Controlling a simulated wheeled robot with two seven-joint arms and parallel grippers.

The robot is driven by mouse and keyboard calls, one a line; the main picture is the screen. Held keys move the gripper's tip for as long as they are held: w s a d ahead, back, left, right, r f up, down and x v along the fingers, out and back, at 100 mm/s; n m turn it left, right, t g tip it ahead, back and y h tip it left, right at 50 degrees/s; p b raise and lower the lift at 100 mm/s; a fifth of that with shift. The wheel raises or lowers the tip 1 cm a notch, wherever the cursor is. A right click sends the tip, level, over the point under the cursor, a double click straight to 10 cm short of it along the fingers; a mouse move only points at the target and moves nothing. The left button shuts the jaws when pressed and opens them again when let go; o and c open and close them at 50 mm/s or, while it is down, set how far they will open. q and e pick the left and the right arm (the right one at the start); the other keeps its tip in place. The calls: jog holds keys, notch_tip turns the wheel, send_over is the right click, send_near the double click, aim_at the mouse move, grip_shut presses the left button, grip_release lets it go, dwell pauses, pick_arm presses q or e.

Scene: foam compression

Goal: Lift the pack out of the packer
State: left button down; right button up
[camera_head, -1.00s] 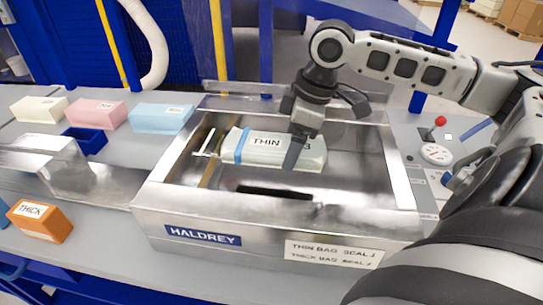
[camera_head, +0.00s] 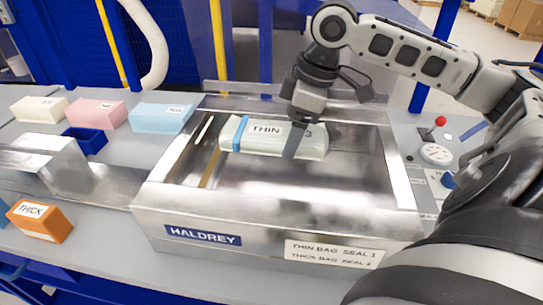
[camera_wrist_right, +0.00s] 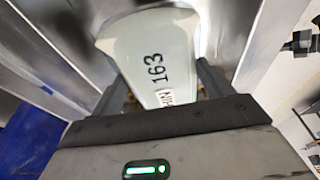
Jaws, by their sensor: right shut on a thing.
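The pack (camera_head: 252,137) is a pale, clear-wrapped bar with a THIN label and a blue band near its left end. It is held up inside the opening of the metal packer (camera_head: 300,217), marked HALDREY. My right gripper (camera_head: 291,150) is shut on the pack, its fingers across the pack's right part. In the right wrist view the pack (camera_wrist_right: 158,60), printed 163, lies between the two fingers. The packer's wall (camera_wrist_right: 60,65) shows beside it. The near finger hides part of the label. My left gripper is not in view.
Cream, pink (camera_head: 96,114) and light blue (camera_head: 163,117) blocks stand at the back left by a dark blue tray (camera_head: 85,141). An orange THICK block (camera_head: 40,221) lies at the front left. A red-knobbed lever (camera_head: 440,122) and gauge (camera_head: 436,153) stand right of the packer.

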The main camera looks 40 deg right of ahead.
aim_at(287, 133)
jog(key=shift+r, duration=2.25)
